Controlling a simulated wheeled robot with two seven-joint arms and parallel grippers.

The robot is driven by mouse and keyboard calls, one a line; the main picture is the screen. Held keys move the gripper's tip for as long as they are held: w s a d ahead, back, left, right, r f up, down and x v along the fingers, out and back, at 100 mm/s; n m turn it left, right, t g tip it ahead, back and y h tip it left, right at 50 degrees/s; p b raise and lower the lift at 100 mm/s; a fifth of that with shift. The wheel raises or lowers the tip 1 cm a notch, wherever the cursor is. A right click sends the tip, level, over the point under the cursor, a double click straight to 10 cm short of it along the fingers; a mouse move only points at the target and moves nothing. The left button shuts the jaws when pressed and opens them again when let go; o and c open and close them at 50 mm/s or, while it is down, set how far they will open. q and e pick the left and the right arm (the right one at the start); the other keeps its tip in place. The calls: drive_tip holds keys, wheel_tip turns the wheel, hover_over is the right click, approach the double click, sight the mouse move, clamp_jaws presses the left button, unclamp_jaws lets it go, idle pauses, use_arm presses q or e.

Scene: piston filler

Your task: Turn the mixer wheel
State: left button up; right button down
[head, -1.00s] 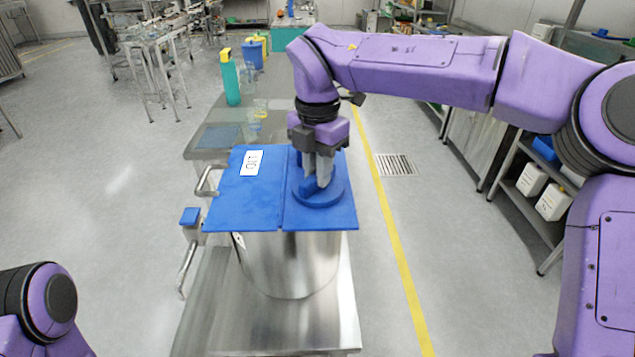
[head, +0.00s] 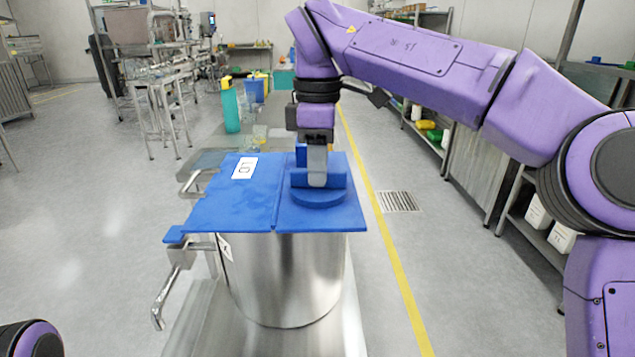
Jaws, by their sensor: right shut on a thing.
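The blue mixer wheel (head: 319,198) is a round disc with a raised grip bar, on the right half of a flat blue lid (head: 232,211). The lid lies on a shiny steel drum (head: 290,283). My right gripper (head: 316,180) points straight down over the wheel and is shut on its raised bar. The fingers partly hide the bar. My left gripper is out of the picture; only a bit of my left arm shows at the bottom left corner.
A steel crank handle (head: 168,288) sticks out left of the drum. A teal bottle (head: 230,106) stands on the bench behind. Shelves with white canisters (head: 563,237) are at the right.

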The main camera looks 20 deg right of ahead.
drive_tip(key=m+b, duration=0.2)
drive_tip(key=m, duration=0.1)
drive_tip(key=shift+f+b, duration=0.2)
drive_tip(key=shift+b, duration=0.15)
drive_tip(key=shift+r+m+b, duration=0.1)
drive_tip(key=shift+m+b, duration=0.65)
drive_tip(key=shift+m, duration=0.55)
drive_tip(key=c, duration=1)
unclamp_jaws()
drive_tip(key=shift+c, duration=0.2)
drive_tip(key=shift+r, duration=0.1)
wheel_tip(320, 180, up, 10)
drive_tip(key=p, duration=0.7)
drive_tip(key=shift+r+p, duration=0.25)
drive_tip(key=shift+p, duration=0.1)
